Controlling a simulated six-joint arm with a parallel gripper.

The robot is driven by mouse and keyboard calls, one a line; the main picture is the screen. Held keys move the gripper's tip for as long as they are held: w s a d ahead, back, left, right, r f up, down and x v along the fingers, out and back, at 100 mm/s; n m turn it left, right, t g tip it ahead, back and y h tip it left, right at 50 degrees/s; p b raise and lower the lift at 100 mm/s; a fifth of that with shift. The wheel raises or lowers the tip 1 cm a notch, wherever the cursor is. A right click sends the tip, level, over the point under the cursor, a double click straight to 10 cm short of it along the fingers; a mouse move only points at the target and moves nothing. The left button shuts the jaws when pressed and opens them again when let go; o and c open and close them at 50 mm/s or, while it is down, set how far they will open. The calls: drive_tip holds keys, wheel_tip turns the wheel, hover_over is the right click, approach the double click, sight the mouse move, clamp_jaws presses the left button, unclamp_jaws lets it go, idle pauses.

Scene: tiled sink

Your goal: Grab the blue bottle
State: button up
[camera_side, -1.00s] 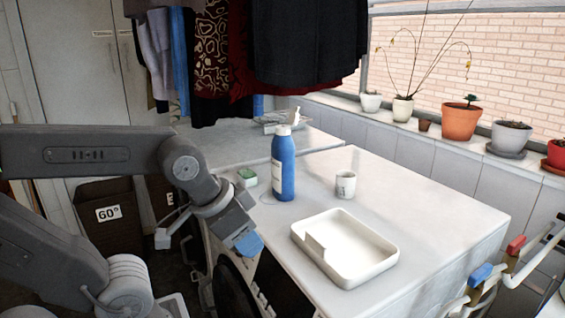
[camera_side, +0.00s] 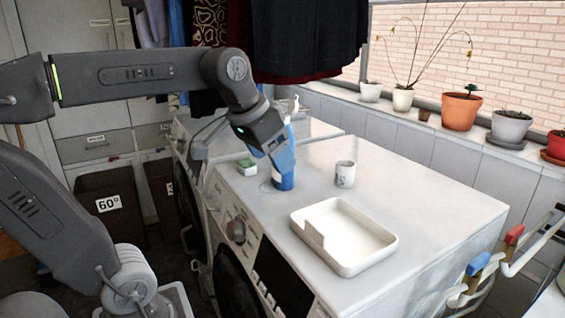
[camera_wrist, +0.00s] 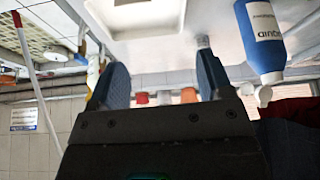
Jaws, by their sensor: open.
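The blue bottle (camera_side: 284,181) stands upright on the white washer top, its white nozzle showing above my gripper. My gripper (camera_side: 282,160) is in front of the bottle in the side view and hides much of its body. In the wrist view, which looks upside down, the blue bottle (camera_wrist: 262,38) with its white label is at the upper right, outside the space between my jaws. My gripper (camera_wrist: 160,80) is open and empty there, with its two blue fingers apart.
A white tray (camera_side: 310,250) lies on the washer top at the front. A white cup (camera_side: 345,174) stands right of the bottle, and a green and white sponge (camera_side: 247,167) lies to its left. Dark clothes (camera_side: 300,40) hang behind. Potted plants (camera_side: 460,110) line the sill.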

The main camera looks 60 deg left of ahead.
drive_tip(key=w+a+r+n, duration=0.1)
drive_tip(key=w+a+r, duration=0.3)
drive_tip(key=a, duration=0.4)
drive_tip(key=w+a+r+g, duration=0.1)
drive_tip(key=w+a+r, duration=0.25)
drive_tip(key=a, duration=0.35)
drive_tip(key=w+a+r+n, duration=0.1)
drive_tip(key=w+a+r, duration=0.3)
drive_tip(key=a, duration=0.4)
drive_tip(key=shift+y, duration=0.3)
drive_tip(key=x, duration=0.8)
drive_tip(key=shift+s+a+f, duration=0.1)
drive_tip(key=shift+s+f, duration=0.1)
drive_tip(key=shift+d+x, duration=0.15)
drive_tip(key=shift+x, duration=1.2)
drive_tip(key=shift+d+x, duration=0.1)
drive_tip(key=shift+x, duration=1.2)
drive_tip(key=shift+s+f, duration=0.1)
drive_tip(key=shift+c, duration=0.3)
drive_tip(key=shift+f, duration=0.1)
clamp_jaws()
